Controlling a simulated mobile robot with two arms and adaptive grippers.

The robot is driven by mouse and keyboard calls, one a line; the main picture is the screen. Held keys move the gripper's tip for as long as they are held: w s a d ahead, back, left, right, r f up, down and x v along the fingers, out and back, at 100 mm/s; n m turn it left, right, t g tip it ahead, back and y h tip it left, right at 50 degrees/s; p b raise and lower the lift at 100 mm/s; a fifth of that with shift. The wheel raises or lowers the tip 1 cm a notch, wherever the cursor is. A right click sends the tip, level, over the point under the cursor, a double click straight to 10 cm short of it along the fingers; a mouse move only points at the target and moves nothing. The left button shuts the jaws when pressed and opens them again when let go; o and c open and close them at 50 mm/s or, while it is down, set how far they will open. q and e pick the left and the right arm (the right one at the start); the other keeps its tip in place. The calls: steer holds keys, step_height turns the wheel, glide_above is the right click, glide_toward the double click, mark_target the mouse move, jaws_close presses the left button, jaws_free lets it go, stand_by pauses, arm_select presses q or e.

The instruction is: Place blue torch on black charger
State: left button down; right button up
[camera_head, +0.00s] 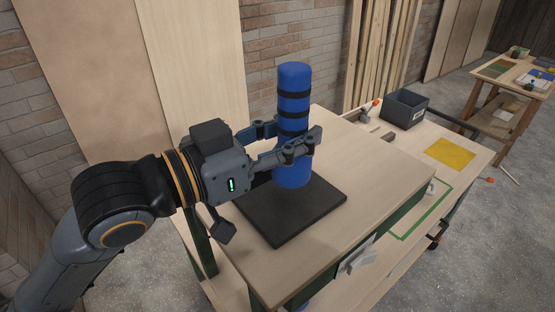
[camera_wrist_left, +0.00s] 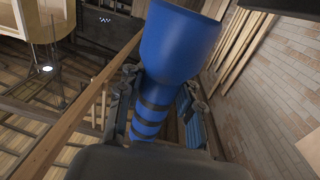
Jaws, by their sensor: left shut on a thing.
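The blue torch (camera_head: 293,88) is a tall blue cylinder with black bands. It looks upright in the head view, over the flat square black charger (camera_head: 300,214) on the wooden workbench. My left gripper (camera_head: 300,142) is shut around the middle of the torch. I cannot tell whether the torch's lower end touches the charger or hangs just above it. In the left wrist view the torch (camera_wrist_left: 178,45) shows its wide blue end towards the camera, between the two fingers (camera_wrist_left: 155,105). My right gripper is not in view.
The bench top (camera_head: 360,150) is bare around the charger. A dark grey bin (camera_head: 404,108) and a yellow sheet (camera_head: 450,150) are on the bench farther right. A brick wall and upright planks (camera_head: 380,50) stand behind. Another table (camera_head: 520,80) is at the far right.

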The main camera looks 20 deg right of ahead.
mark_target(277, 171)
arm_select(q)
steer(key=shift+w+a+f, duration=0.1)
steer(key=shift+a+f, duration=0.85)
steer(key=shift+f, duration=0.2)
step_height(277, 171, down, 3)
steer(key=shift+a+p, duration=0.15)
steer(key=shift+p, duration=0.6)
steer(key=shift+f, duration=0.25)
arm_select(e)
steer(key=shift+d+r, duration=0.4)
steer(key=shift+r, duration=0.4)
arm_select(q)
steer(key=shift+f, duration=0.15)
steer(key=c, duration=0.9)
jaws_free()
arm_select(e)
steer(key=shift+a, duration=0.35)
